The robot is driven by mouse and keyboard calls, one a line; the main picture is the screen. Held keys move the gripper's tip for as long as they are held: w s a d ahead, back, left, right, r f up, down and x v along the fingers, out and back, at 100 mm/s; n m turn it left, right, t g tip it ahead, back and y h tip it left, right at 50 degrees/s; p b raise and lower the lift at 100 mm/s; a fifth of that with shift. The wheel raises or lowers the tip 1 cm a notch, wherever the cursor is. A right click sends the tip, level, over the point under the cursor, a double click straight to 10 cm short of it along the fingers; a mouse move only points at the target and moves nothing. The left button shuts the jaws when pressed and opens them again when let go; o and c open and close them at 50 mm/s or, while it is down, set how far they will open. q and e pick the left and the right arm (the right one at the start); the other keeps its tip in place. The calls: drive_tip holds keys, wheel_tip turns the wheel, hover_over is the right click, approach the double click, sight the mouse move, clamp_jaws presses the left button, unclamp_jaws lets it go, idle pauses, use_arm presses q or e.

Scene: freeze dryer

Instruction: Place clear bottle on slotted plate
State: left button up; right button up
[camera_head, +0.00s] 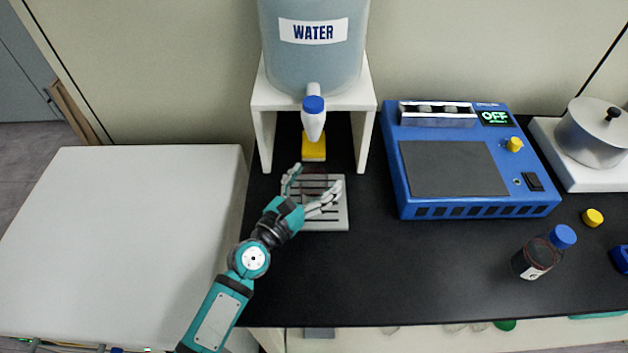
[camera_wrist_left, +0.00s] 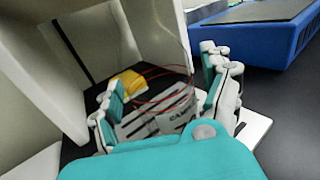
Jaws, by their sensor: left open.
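The clear bottle (camera_wrist_left: 172,121) is see-through, with thin red rings and a pale label, and shows between the fingers in the left wrist view. In the head view only a faint outline of it (camera_head: 314,173) shows over the plate. The grey slotted plate (camera_head: 336,222) lies on the black counter in front of the water stand; it also shows in the left wrist view (camera_wrist_left: 250,134). The bottle appears to stand on the plate. My left gripper (camera_head: 318,178) is open, with fingers on either side of the bottle. Contact between fingers and bottle cannot be told.
A water tank (camera_head: 313,60) with a blue-knobbed tap stands on a white stand (camera_head: 364,98). A yellow block (camera_head: 313,152) lies beneath. A blue device (camera_head: 394,170), a blue-capped bottle (camera_head: 536,259) and a yellow cap (camera_head: 593,217) are right. Black counter is clear before the device.

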use_arm(q)
drive_tip(key=shift+s+a, duration=0.15)
drive_tip(key=shift+s, duration=0.05)
drive_tip(key=b+v, duration=0.1)
drive_tip(key=v, duration=0.9)
drive_tip(key=shift+s+a+b, duration=0.2)
drive_tip(key=shift+s+b, duration=0.05)
drive_tip(key=shift+b, duration=0.15)
drive_tip(key=shift+s+a+r, duration=0.1)
drive_tip(key=shift+s+a, duration=0.1)
drive_tip(key=shift+s, duration=0.15)
